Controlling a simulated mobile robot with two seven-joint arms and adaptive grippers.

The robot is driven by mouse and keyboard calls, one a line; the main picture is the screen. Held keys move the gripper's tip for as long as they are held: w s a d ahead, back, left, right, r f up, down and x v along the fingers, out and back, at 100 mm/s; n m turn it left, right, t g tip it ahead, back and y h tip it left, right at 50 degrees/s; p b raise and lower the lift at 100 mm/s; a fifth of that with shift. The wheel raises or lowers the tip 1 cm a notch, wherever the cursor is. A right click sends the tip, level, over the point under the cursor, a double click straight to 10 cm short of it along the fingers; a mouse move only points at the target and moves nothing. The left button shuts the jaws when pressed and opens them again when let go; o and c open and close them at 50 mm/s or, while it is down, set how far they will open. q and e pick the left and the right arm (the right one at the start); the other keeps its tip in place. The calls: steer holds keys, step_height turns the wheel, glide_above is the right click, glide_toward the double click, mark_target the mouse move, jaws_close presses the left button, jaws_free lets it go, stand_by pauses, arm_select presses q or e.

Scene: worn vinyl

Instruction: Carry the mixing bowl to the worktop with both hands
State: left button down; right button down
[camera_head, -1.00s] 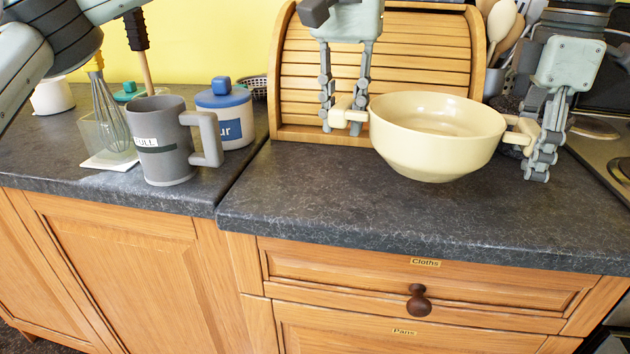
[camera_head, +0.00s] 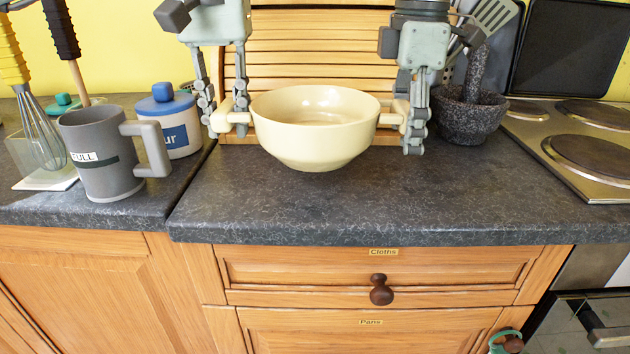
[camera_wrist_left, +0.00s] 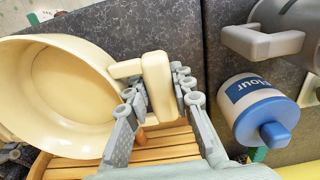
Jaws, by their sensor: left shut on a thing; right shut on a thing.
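The cream mixing bowl (camera_head: 316,140) is upright and looks empty, over the dark worktop (camera_head: 300,207) in front of the roll-top bread bin. I cannot tell whether its base touches the worktop. My left gripper (camera_head: 226,118) is shut on the bowl's left handle. My right gripper (camera_head: 408,120) is shut on its right handle. In the left wrist view the bowl (camera_wrist_left: 58,95) lies to the left, and my left gripper (camera_wrist_left: 158,95) has its fingers on both sides of the handle.
A grey measuring jug (camera_head: 100,165) and a flour jar (camera_head: 172,125) stand left of the bowl. A stone mortar (camera_head: 468,115) and the hob (camera_head: 585,150) are on the right. The wooden bread bin (camera_head: 320,55) is close behind. The worktop in front is clear.

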mark_target(397, 184)
arm_select(q)
steer(key=shift+f, duration=0.15)
arm_select(e)
steer(key=shift+f, duration=0.1)
